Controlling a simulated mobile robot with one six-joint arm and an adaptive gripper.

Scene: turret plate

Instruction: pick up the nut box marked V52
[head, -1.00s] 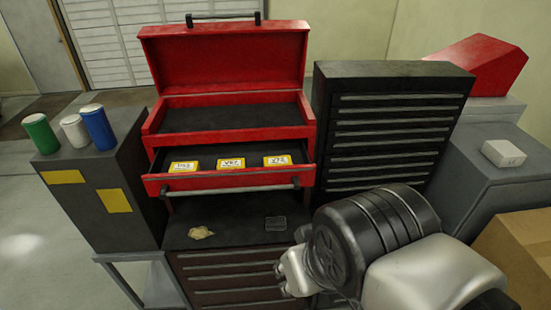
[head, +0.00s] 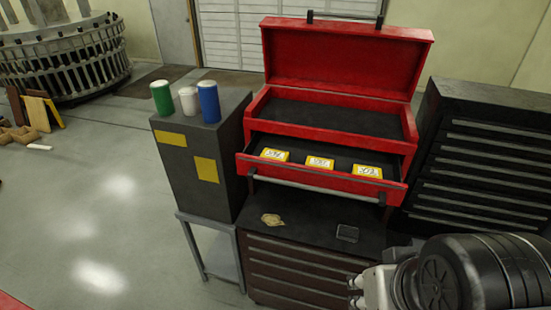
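Three yellow nut boxes with white labels sit in a row in the open drawer (head: 258,170) of a red toolbox: a left box (head: 274,155), a middle box (head: 320,163) and a right box (head: 367,171). Each label bears dark marks, but they are too small and blurred for me to tell which one reads V52. Part of my arm shows at the lower right, in front of the dark cabinets and apart from the boxes. My gripper's fingers do not show.
The red toolbox (head: 340,62) has its lid up. Below the drawer, a tan lump (head: 272,220) and a small dark tray (head: 347,233) lie on a dark cabinet top. Green (head: 162,98), white (head: 188,100) and blue (head: 209,102) cans stand at left. Open floor lies left.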

